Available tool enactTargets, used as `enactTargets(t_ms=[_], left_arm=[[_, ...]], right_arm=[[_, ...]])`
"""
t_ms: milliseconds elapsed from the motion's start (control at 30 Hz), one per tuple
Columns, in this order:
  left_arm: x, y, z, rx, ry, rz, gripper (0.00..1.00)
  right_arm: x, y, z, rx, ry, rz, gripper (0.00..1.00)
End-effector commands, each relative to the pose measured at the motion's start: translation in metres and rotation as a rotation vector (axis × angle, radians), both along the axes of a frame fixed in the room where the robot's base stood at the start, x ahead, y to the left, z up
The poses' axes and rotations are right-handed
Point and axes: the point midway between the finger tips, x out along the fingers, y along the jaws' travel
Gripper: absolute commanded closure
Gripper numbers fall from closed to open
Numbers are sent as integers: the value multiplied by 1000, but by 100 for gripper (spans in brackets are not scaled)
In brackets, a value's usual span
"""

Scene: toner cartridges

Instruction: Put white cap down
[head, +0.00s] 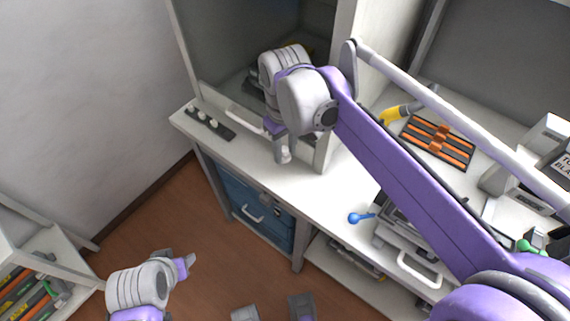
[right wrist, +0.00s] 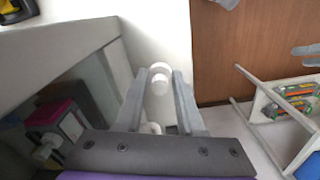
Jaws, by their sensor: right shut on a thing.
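My right gripper (head: 283,148) points down over the white counter, in front of the open cabinet. It is shut on a small round white cap (right wrist: 160,82), which shows between the two grey fingertips (right wrist: 160,97) in the right wrist view. In the head view, the cap is largely hidden by the fingers, and I cannot tell whether it touches the counter. My left gripper (head: 184,264) is low over the floor at the lower left, away from the counter. Its finger opening is unclear.
A white frame with a glass pane stands behind my right gripper. A blue key-like item (head: 360,217), an orange-and-black tray (head: 437,143) and a yellow tool (head: 398,113) lie to the right.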

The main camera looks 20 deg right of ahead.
Motion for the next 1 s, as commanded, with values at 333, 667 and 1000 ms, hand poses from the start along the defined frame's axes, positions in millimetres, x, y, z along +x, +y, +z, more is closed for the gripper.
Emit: enactTargets(t_ms=[333,667,1000], left_arm=[[-1,0,-6,0,2,0,50],[-1,0,-9,0,3,0,50],[-1,0,-11,0,4,0,50]], right_arm=[[-1,2,-41,1,0,1,100],[1,-1,-70,1,0,0,100],[1,-1,-73,1,0,1,57]])
